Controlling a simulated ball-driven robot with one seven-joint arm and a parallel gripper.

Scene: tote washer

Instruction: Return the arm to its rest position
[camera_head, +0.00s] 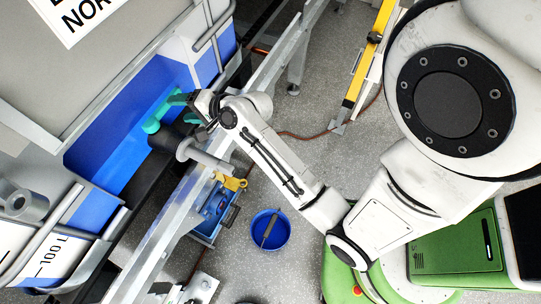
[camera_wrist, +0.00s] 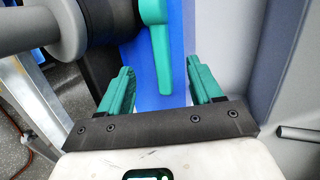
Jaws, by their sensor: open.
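My arm reaches from the lower right toward the washer at the upper left in the head view, so it is extended. My gripper (camera_head: 184,98) is at its end, beside the blue panel. In the wrist view, my gripper (camera_wrist: 159,68) has its two teal fingers spread apart with nothing clamped. A teal lever (camera_wrist: 154,38) hangs downward, and its lower end shows between the fingers in the picture. Whether a finger touches it cannot be told. In the head view, the lever's teal part (camera_head: 152,125) is partly mixed with the fingers.
A grey pipe with a dark collar (camera_wrist: 68,30) is close left of the fingers. A pale metal rail (camera_head: 158,232) runs under the arm.

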